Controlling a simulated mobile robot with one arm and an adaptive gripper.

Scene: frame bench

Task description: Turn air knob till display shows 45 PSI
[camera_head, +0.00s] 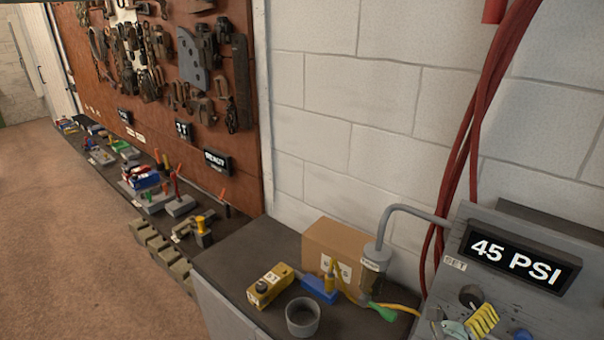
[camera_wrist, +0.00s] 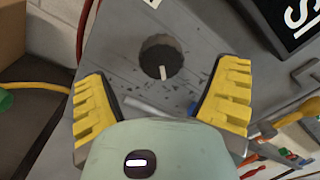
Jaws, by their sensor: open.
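The display (camera_head: 520,257) on the grey panel at the right of the head view reads 45 PSI. The air knob (camera_head: 470,296) is a dark round knob below it. In the wrist view the knob (camera_wrist: 161,60) shows a white pointer mark aimed down, a little right. My gripper (camera_wrist: 165,100) has yellow ribbed fingers spread apart, with the knob beyond and between them, not touched. In the head view my gripper (camera_head: 470,325) is at the lower right, partly cut off by the frame's bottom edge.
A cardboard box (camera_head: 345,252), a grey cup (camera_head: 302,317), a yellow box (camera_head: 270,285) and a grey canister (camera_head: 371,265) stand on the dark bench left of the panel. Red hoses (camera_head: 462,150) hang behind the panel. Tools hang on a brown board (camera_head: 255,160).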

